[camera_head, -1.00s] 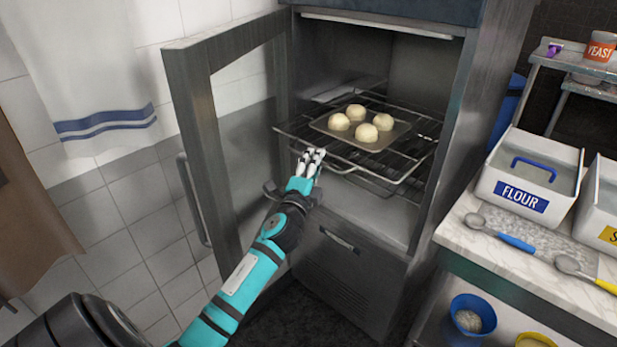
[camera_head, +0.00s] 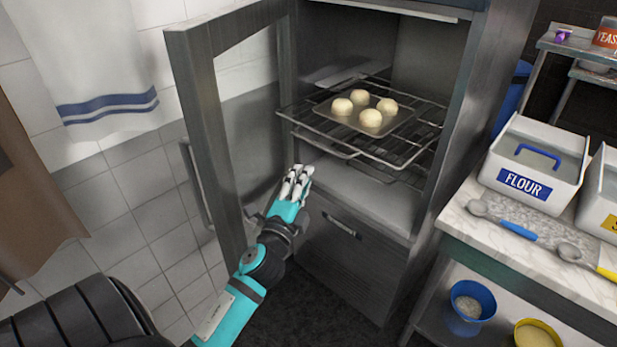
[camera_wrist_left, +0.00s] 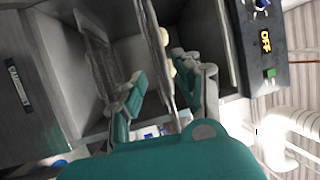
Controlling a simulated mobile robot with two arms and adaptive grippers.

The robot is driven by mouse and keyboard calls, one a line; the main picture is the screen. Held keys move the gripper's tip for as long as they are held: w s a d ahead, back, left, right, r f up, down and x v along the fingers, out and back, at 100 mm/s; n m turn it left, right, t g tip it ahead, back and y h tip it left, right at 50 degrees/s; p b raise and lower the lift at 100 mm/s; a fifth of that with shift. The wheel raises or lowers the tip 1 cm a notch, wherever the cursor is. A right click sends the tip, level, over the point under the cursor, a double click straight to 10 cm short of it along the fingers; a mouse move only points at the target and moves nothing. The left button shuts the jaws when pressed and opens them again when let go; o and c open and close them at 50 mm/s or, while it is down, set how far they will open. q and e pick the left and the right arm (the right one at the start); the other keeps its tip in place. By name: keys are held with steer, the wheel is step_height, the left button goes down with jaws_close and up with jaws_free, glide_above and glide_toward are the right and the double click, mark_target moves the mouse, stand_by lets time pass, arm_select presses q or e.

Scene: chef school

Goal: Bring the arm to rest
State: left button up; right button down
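My left gripper (camera_head: 298,176) is in front of the open cabinet, below and left of the rack's front edge, apart from the tray. In the left wrist view my left gripper (camera_wrist_left: 162,72) has its two fingers spread with nothing held between them. A metal tray (camera_head: 345,120) with several pale dough balls (camera_head: 371,118) rests on a wire rack (camera_head: 416,143) inside the cabinet. The rack sticks out somewhat from the opening. My right gripper is in neither view.
The cabinet door (camera_head: 204,120) stands open on the left, close to my left arm. On the right, a counter (camera_head: 467,230) bears a white flour bin (camera_head: 535,165) and scoops. A blue bowl (camera_head: 472,306) and a yellow bowl (camera_head: 538,335) sit on the shelf below.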

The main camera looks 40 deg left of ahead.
arm_select(q)
steer(key=s+d+f+n+g+h, duration=0.1)
steer(key=s+d+f+n+g, duration=0.15)
steer(key=f, duration=1.05)
steer(key=s+d+f+n+g+h, duration=0.1)
steer(key=s+d+f+g+h, duration=0.15)
steer(key=f, duration=1.05)
steer(key=s+d+f+n+g+h, duration=0.1)
steer(key=s+d+f+n+g, duration=0.15)
steer(key=f, duration=1.05)
steer(key=s+d+f+n+g, duration=0.1)
steer(key=s+d+f+g, duration=0.1)
steer(key=s+f, duration=0.45)
steer(key=s+d+f+n+g, duration=0.1)
steer(key=s+d+f+g, duration=0.15)
steer(key=s+f, duration=0.4)
steer(key=s+d+f+n+g+h, duration=0.1)
steer(key=s+f+g, duration=0.2)
steer(key=s, duration=0.8)
steer(key=s+d+f+n+g, duration=0.2)
steer(key=s+f, duration=0.5)
steer(key=s, duration=0.5)
steer(key=shift+d+g+h, duration=0.2)
steer(key=shift+g+h, duration=0.15)
steer(key=shift+g, duration=0.15)
steer(key=shift+f, duration=0.1)
